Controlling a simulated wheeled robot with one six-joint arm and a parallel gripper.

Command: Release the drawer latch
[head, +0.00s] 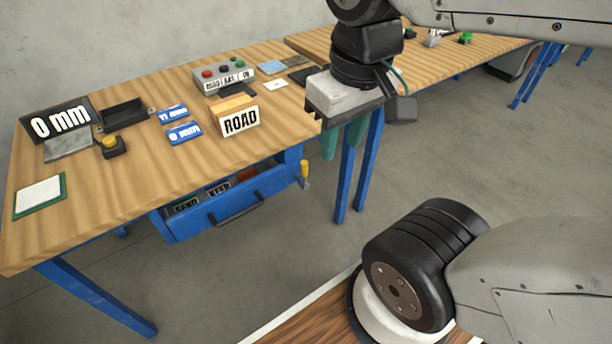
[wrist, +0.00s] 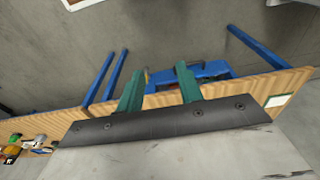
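The blue drawer (head: 215,222) under the workbench stands pulled out, with a dark handle on its front. The latch (head: 304,174), with a yellow lever top, hangs at the right end of the drawer's blue frame. In the wrist view a small yellow spot between my fingers (wrist: 147,76) looks like the latch, and the blue drawer unit (wrist: 205,70) lies behind the fingers. My gripper (head: 342,142) has green fingers spread apart with nothing between them, also in the wrist view (wrist: 160,88). It hangs above and right of the latch, apart from it, beside the bench's right end.
The wooden bench top (head: 90,190) holds a ROAD block (head: 239,121), a button box (head: 223,76), blue cards, a black tray (head: 124,113) and a 0 mm display (head: 61,121). Blue table legs (head: 357,170) stand just below my gripper. The floor in front is clear.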

